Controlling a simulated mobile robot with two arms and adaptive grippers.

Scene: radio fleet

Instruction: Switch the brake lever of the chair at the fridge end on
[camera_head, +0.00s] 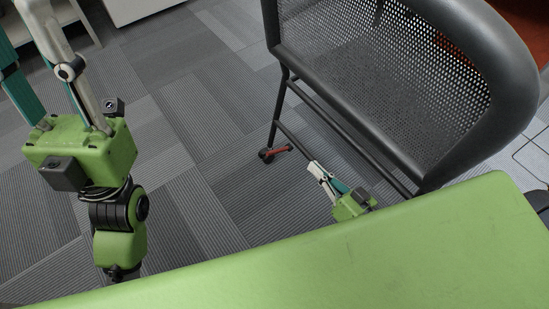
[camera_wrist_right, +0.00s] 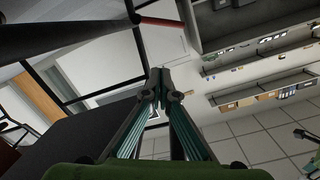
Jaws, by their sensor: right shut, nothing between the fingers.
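The black mesh chair (camera_head: 395,85) stands on the carpet at the right of the head view. A red brake lever (camera_head: 279,150) sits by the caster at the foot of its near-left leg and points to the right. It also shows at the top of the right wrist view (camera_wrist_right: 160,21), beside the black frame. My right gripper (camera_head: 315,168) is shut and empty, low beside the chair, with its tips a little right of and below the lever, apart from it in the picture. Its closed tips (camera_wrist_right: 160,80) show in the wrist view. My left gripper's fingers run out of the top left of the head view, tips cut off.
A green surface (camera_head: 420,240) fills the lower right. The chair's lower bars (camera_head: 340,125) run close above my right gripper. Bare carpet (camera_head: 200,90) lies left of the chair. Shelves with several items (camera_wrist_right: 255,60) show in the wrist view.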

